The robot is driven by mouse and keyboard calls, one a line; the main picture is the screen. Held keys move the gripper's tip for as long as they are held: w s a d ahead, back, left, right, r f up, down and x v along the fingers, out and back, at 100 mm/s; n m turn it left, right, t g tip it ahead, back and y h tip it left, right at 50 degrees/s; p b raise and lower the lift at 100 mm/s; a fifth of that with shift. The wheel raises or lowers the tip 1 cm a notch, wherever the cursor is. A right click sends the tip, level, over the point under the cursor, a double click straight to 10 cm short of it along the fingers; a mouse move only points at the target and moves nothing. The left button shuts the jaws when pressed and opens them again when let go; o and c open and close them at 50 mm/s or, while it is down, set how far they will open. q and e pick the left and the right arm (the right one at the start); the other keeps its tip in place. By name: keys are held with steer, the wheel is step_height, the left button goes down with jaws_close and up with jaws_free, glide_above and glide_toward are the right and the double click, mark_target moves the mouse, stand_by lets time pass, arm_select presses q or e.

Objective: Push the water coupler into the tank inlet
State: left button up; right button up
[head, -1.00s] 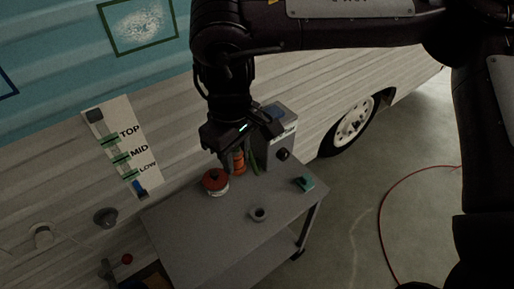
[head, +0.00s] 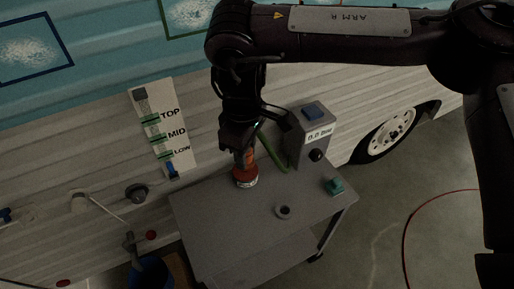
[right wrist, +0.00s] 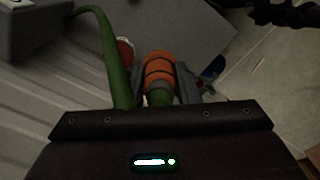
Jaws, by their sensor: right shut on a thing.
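My right gripper (head: 241,148) is shut on the orange ribbed water coupler (head: 248,158), with a green hose running from it. In the right wrist view the coupler (right wrist: 160,72) sits between the fingers. In the head view it appears just above a red-topped can (head: 245,180); I cannot tell if they touch. On the camper wall at the left are a dark round fitting (head: 137,192) and a pale round fitting (head: 80,203). I cannot tell for sure which is the tank inlet. The coupler is apart from both. My left gripper is not in view.
The grey cart top (head: 225,225) holds a grey switch box (head: 316,140), a green-topped block (head: 335,187) and a small grey ring (head: 284,212). A level panel (head: 165,130) is on the wall. A blue bucket (head: 152,275) stands left of the cart. The cart's front-left top is clear.

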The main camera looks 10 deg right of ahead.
steer(key=shift+w+a+f+n, duration=0.35)
steer(key=shift+f+n, duration=0.05)
steer(key=shift+f, duration=0.05)
steer(key=s+d+r+m, duration=0.6)
steer(key=d+r+m, duration=0.2)
steer(key=r, duration=0.2)
steer(key=shift+s+r, duration=0.15)
steer(key=shift+r, duration=0.05)
steer(key=w+a+m, duration=0.4)
steer(key=w+a, duration=0.4)
steer(key=a, duration=0.2)
steer(key=shift+w+m, duration=0.2)
steer(key=shift+m, duration=0.1)
